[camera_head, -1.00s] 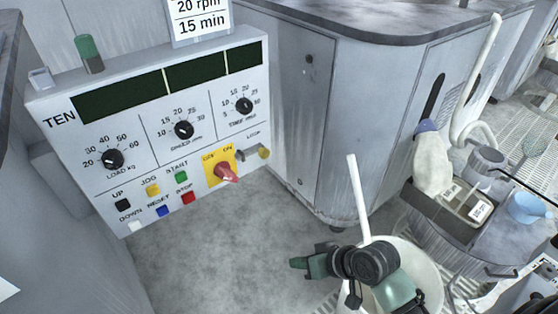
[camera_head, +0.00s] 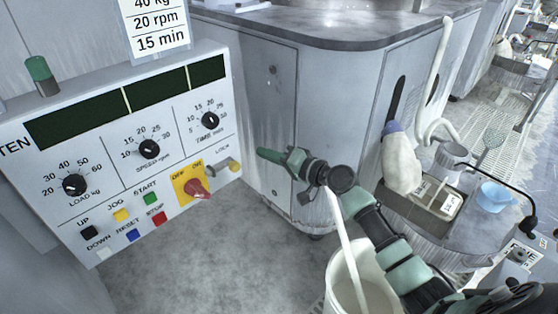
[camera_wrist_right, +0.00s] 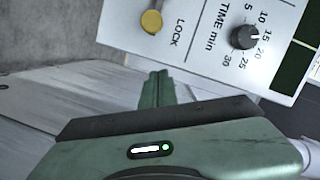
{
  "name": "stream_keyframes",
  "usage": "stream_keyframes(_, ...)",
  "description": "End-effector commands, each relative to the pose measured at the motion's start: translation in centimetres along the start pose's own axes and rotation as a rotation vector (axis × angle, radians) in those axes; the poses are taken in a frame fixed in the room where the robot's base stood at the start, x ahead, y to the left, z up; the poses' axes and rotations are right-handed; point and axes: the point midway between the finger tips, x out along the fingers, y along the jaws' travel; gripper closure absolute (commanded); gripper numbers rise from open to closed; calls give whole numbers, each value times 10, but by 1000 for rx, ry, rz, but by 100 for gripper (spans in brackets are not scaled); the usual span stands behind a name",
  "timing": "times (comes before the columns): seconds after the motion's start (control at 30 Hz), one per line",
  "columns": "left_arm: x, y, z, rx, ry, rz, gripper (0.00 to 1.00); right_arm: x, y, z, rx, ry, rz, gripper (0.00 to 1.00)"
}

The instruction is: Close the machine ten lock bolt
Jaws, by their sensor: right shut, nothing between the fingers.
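The machine ten control panel (camera_head: 100,185) stands at the left, marked TEN. Its lock bolt (camera_head: 232,164) is a small yellow-brass knob at the panel's lower right, under the word LOCK. The knob also shows in the right wrist view (camera_wrist_right: 152,21), near the panel edge. My right gripper (camera_head: 262,153) is shut and empty, a little to the right of the bolt and apart from it. In the right wrist view its green fingers (camera_wrist_right: 158,82) are together below the knob. The bolt's far end is hard to make out. My left gripper is out of view.
A red switch (camera_head: 197,189) on a yellow plate sits left of the bolt. A white bucket (camera_head: 345,285) with a hose stands below my right arm. A grey cabinet (camera_head: 330,120) rises behind the gripper. A cluttered bench (camera_head: 440,215) is at the right.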

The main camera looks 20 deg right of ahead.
Motion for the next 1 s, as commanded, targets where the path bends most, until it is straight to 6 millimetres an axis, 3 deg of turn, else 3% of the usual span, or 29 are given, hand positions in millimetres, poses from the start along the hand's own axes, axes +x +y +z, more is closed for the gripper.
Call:
stream_keyframes(0.13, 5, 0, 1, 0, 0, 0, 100, 32, 0, 1, 0, -2, -3, 100)
stream_keyframes(0.2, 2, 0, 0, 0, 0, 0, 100, 31, 0, 16, 0, -4, 1, 100)
stream_keyframes(0.4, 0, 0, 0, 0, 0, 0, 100, 36, 0, 36, -1, -2, 1, 100)
stream_keyframes(0.87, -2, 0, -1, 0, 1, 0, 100, 37, -1, 42, -1, -3, 1, 100)
stream_keyframes(1.0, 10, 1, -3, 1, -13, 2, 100, 40, -13, 60, 2, -6, 2, 100)
